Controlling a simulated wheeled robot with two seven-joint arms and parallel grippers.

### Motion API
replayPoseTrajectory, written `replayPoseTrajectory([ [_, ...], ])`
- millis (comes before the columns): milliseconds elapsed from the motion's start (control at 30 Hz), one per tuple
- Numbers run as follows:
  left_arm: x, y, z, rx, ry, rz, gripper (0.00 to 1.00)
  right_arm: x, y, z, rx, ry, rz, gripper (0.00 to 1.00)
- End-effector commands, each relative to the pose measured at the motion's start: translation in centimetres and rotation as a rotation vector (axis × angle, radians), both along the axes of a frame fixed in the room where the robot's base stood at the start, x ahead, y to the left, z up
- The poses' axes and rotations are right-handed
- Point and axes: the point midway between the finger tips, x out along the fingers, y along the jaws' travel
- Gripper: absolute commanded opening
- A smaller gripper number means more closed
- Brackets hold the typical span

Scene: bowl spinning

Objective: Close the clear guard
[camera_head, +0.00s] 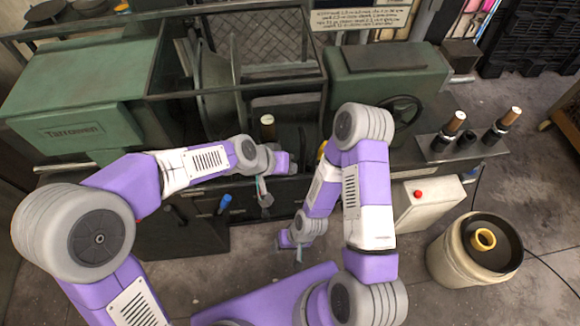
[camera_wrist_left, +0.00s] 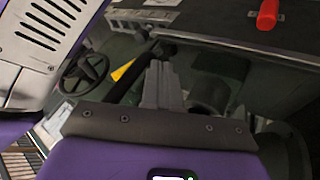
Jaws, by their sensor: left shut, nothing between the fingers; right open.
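The clear guard (camera_head: 240,88) shows in the head view as a see-through pane in a dark frame over the middle of the green machine. It stands raised as far as I can tell; its exact angle is unclear. My left gripper (camera_head: 293,167) is shut and empty at the machine's front, below the guard's lower bar and apart from it. Its closed grey fingers (camera_wrist_left: 160,84) show in the left wrist view, with nothing between them. My right gripper (camera_head: 298,254) is open and low, in front of the machine, pointing down.
The green headstock (camera_head: 75,115) is at left and the tailstock (camera_head: 390,85) at right. A handwheel (camera_wrist_left: 85,72) shows in the left wrist view. A blue-handled lever (camera_head: 225,203) stands in front. A white box (camera_head: 428,205) and a drum (camera_head: 450,255) are at right.

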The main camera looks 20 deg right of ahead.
Motion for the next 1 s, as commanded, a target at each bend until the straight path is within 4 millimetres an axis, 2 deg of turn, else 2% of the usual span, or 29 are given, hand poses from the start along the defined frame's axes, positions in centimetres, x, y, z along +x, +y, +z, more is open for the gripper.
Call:
replayPoseTrajectory([
  [133, 1.0, 3.0, -0.4, -0.001, 0.0, 0.007, 0.0, 0.0, 0.0, -1.4, 0.0, 0.0, 0.0, 0.71],
  [200, 0.7, 3.9, 1.7, -0.002, -0.003, 0.003, 0.0, 0.0, 0.0, -0.5, 0.0, 0.001, 0.0, 0.71],
  [300, 0.4, 5.3, 3.7, 0.0, -0.004, 0.004, 0.0, 0.0, 0.0, 0.1, 0.0, 0.0, 0.0, 0.71],
  [500, -0.2, 7.5, 6.6, 0.001, -0.002, 0.004, 0.0, 0.0, 0.0, 0.8, 0.0, 0.0, 0.0, 0.71],
  [700, -0.5, 8.5, 7.8, 0.001, 0.0, 0.002, 0.0, 0.0, 0.0, 1.1, 0.0, 0.0, 0.0, 0.71],
  [1000, -0.5, 8.7, 7.6, 0.005, 0.004, 0.006, 0.0, 0.0, 0.0, 1.0, 0.0, 0.0, 0.0, 0.71],
])
